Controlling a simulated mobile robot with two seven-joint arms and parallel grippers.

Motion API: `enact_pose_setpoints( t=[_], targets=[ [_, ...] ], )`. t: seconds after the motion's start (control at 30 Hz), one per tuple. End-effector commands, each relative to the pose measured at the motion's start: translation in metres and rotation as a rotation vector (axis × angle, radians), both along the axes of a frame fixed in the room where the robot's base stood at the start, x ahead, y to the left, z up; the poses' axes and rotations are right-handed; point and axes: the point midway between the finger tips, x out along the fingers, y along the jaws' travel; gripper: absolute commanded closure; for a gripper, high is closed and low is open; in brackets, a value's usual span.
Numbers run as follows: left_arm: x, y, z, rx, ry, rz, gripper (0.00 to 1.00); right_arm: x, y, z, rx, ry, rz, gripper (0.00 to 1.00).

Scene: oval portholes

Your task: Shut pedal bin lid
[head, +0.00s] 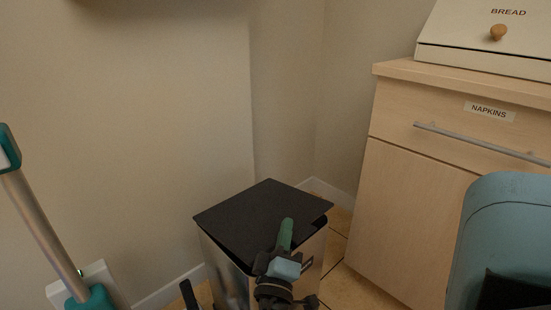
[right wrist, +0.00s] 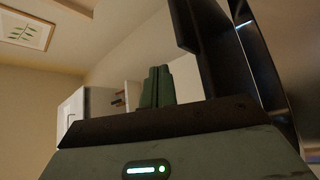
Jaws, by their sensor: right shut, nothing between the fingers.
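The pedal bin (head: 228,262) is a shiny metal box at the lower middle of the head view. Its flat black lid (head: 250,215) lies over the top. A dark wedge shows under the lid's right edge, so the lid looks slightly raised. My right gripper (head: 286,233) is shut and empty, and overlaps the lid's front right part in the head view; I cannot tell if it touches. In the right wrist view its green fingers (right wrist: 157,87) are together, beside a dark slab that looks like the lid (right wrist: 197,45), with shiny metal at right. My left gripper is not in view.
A wooden cabinet (head: 420,185) labelled NAPKINS stands to the right, with a BREAD box (head: 485,40) on it. A blue-grey object (head: 505,215) fills the lower right. A teal-ended pole (head: 45,235) stands at left. Walls meet behind the bin.

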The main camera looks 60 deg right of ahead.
Motion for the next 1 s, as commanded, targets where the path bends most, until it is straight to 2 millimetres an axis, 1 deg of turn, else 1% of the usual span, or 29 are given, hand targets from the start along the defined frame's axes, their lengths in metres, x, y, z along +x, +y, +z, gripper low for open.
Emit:
enact_pose_setpoints(
  t=[0.03, 0.13, 0.3, 0.4, 0.6, 1.0],
  targets=[
    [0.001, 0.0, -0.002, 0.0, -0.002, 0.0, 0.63, -0.002, 0.001, -0.01, -0.002, 0.004, 0.001, 1.0],
    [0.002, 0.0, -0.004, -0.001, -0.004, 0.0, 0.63, -0.006, 0.002, -0.024, -0.001, 0.003, 0.001, 1.0],
    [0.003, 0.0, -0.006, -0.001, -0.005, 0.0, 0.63, -0.01, 0.003, -0.041, -0.002, 0.001, 0.001, 1.0],
    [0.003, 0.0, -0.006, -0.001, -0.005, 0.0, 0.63, -0.011, 0.003, -0.047, -0.001, 0.002, 0.0, 1.0],
    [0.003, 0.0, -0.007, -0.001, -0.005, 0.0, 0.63, -0.012, 0.003, -0.052, -0.001, 0.0, 0.0, 1.0],
    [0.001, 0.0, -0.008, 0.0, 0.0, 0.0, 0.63, -0.012, 0.003, -0.053, -0.001, 0.001, 0.001, 1.0]
  ],
)
